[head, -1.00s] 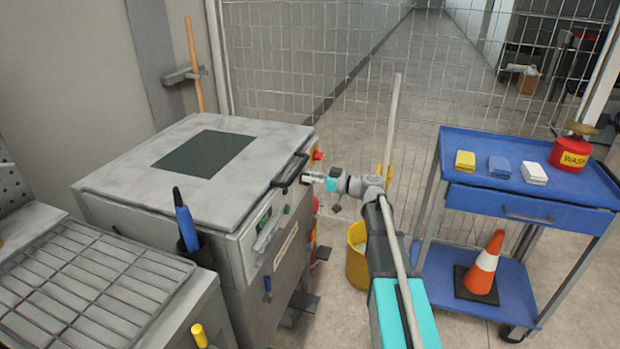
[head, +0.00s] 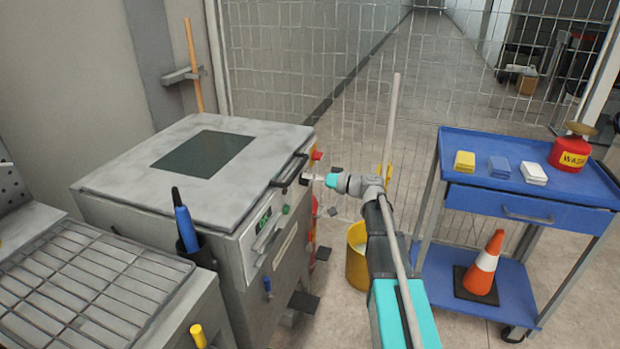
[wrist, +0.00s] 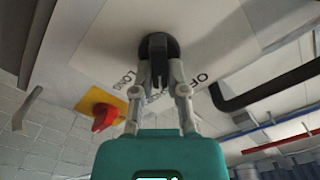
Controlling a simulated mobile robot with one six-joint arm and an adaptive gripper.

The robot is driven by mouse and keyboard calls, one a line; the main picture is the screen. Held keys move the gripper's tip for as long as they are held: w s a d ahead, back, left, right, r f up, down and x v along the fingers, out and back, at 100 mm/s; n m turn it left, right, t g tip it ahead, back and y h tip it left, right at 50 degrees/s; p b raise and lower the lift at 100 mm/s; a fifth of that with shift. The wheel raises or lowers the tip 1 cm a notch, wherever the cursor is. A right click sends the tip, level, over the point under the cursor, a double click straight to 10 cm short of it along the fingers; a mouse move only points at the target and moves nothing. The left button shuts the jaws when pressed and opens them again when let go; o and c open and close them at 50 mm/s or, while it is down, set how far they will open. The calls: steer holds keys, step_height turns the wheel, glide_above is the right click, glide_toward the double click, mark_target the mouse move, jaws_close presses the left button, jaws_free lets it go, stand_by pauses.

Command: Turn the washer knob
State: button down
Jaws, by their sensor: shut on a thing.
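The grey washer (head: 232,180) stands left of the middle in the head view, with its control panel on the side facing my arm. The black knob (wrist: 158,50) shows in the wrist view on a pale panel with the words "OFF" and "LONG" beside it. My gripper (wrist: 160,78) is shut on the knob's grip, one finger on each side. In the head view my gripper (head: 312,178) is at the panel, small and partly hard to make out.
A red knob on a yellow plate (wrist: 104,112) and a black bar handle (wrist: 265,85) flank the knob in the wrist view. A yellow bucket (head: 357,255) and a blue cart (head: 520,188) stand to the right. A wire fence (head: 300,65) is behind.

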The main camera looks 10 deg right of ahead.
steer(key=shift+m, duration=0.4)
steer(key=c, duration=0.7)
jaws_free()
steer(key=shift+o, duration=0.2)
steer(key=shift+d, duration=0.1)
steer(key=v, duration=1.1)
steer(key=shift+s+d, duration=0.2)
steer(key=shift+d, duration=0.15)
